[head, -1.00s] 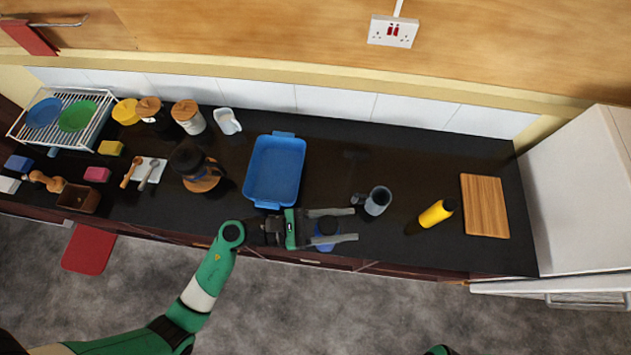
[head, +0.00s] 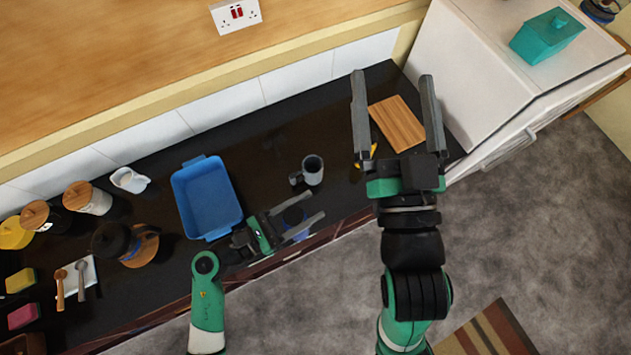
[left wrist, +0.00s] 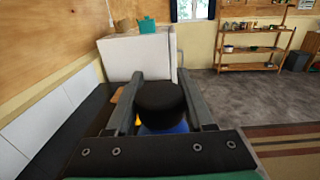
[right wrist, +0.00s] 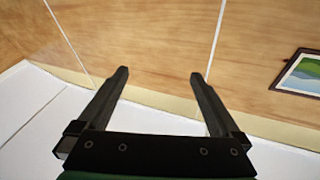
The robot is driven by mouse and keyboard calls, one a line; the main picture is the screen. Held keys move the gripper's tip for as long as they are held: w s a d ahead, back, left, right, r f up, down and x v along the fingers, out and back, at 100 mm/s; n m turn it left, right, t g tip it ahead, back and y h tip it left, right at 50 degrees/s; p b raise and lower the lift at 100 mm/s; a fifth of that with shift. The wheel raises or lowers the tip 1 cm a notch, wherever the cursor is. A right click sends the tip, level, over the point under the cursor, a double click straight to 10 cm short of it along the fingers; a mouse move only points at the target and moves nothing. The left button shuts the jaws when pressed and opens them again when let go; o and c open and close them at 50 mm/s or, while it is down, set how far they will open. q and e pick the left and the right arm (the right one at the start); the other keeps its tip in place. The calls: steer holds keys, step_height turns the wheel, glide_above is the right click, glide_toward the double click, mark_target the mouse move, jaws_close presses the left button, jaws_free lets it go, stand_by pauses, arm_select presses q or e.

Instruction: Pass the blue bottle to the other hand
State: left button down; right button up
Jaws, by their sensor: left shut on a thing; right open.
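The blue bottle (head: 296,232) has a dark cap (head: 293,215) and stands near the counter's front edge in the head view. My left gripper (head: 306,212) is shut on it, with one finger on each side. In the left wrist view the dark cap (left wrist: 160,100) and a bit of blue body (left wrist: 163,129) show between the fingers; the bottle's lower part is hidden. My right gripper (head: 392,88) is open and empty, raised over the right part of the counter. In the right wrist view its fingers (right wrist: 158,80) are apart with only wall behind them.
A grey mug (head: 313,170) stands behind the bottle and a blue tray (head: 207,198) to its left. A wooden board (head: 397,124) lies right, under my right gripper. A mostly hidden yellow bottle (head: 372,150) is beside it. A white fridge (head: 480,75) bounds the counter's right end.

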steer(key=s+a+f+n+g+y, duration=0.1)
steer(key=s+a+f+n+g, duration=0.15)
steer(key=s+f, duration=0.6)
steer(key=s+a+f+n+g+y, duration=0.15)
steer(key=s+a+f+g, duration=0.25)
steer(key=f, duration=1)
steer(key=s+a+f+n+g+y, duration=0.1)
steer(key=s+a+f+n+g, duration=0.15)
steer(key=s+f, duration=0.6)
steer(key=shift+g, duration=0.4)
steer(key=x, duration=0.5)
steer(key=d+x, duration=0.1)
steer(key=x, duration=0.4)
steer(key=f+x, duration=0.1)
steer(key=x, duration=0.4)
steer(key=shift+w+f, duration=0.1)
steer(key=shift+w, duration=0.25)
steer(key=shift+d, duration=0.1)
jaws_close()
arm_select(q)
steer(key=shift+c, duration=1)
jaws_free()
